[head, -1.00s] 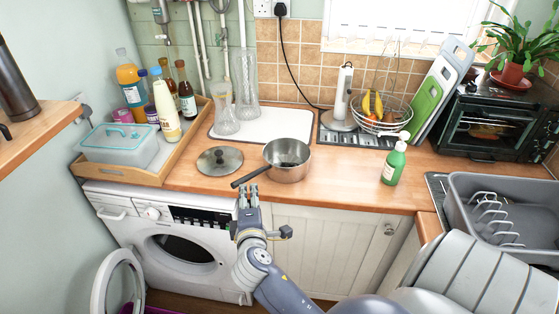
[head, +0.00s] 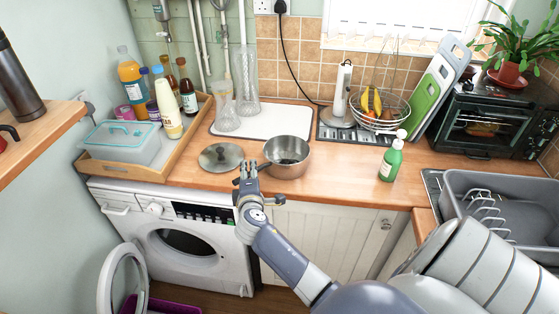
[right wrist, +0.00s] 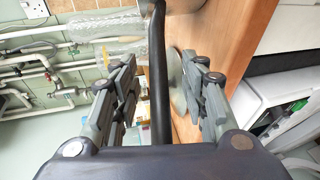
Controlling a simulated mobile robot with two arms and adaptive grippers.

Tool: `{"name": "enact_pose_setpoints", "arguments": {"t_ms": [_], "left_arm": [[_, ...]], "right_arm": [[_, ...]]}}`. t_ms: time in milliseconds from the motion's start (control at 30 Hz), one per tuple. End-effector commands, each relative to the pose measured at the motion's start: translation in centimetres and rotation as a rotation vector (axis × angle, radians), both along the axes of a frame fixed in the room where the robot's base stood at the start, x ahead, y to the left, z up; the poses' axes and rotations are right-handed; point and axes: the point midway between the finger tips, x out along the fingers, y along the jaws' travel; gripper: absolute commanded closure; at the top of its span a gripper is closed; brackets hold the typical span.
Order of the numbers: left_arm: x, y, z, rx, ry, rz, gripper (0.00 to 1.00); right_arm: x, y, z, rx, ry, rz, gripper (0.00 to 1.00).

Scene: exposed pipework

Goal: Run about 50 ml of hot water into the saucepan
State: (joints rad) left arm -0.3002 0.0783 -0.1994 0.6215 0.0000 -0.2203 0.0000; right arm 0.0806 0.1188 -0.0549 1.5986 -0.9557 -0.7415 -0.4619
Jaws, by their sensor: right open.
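The steel saucepan (head: 287,157) stands upright on the wooden counter with something small and dark inside. Its dark handle points left towards the front edge and is mostly hidden by my right gripper (head: 246,174) in the head view. In the right wrist view the black handle (right wrist: 158,75) runs between the two spread fingers of my right gripper (right wrist: 160,100), with gaps on both sides. A bit of the saucepan shows at the top edge there. My right gripper is open around the handle. My left gripper is out of view. I see no tap.
A glass lid (head: 221,156) lies left of the saucepan. A white mat (head: 270,122) with glass vessels is behind it. A green bottle (head: 391,160) stands to the right. A grey dish tub (head: 520,190) is far right. The washing machine door (head: 122,279) hangs open below.

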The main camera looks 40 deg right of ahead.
Motion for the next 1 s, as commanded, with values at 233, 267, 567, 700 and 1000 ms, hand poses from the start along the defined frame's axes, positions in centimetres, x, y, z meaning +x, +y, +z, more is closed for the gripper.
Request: {"name": "enact_pose_setpoints", "arguments": {"t_ms": [233,267,567,700,1000], "left_arm": [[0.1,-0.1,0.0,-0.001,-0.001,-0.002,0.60],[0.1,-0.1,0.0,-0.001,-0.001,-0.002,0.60],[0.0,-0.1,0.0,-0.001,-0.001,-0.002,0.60],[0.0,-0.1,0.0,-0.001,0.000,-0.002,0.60],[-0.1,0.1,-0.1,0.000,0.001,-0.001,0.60]], "right_arm": [[0.1,-0.1,-0.1,0.000,0.000,0.000,0.59],[0.1,-0.1,-0.1,0.000,0.000,0.000,0.62],[0.1,-0.1,-0.1,0.000,0.000,0.000,1.00],[0.2,-0.1,0.2,-0.004,-0.003,0.001,1.00],[0.2,-0.2,1.0,-0.005,-0.005,-0.001,1.00]]}}
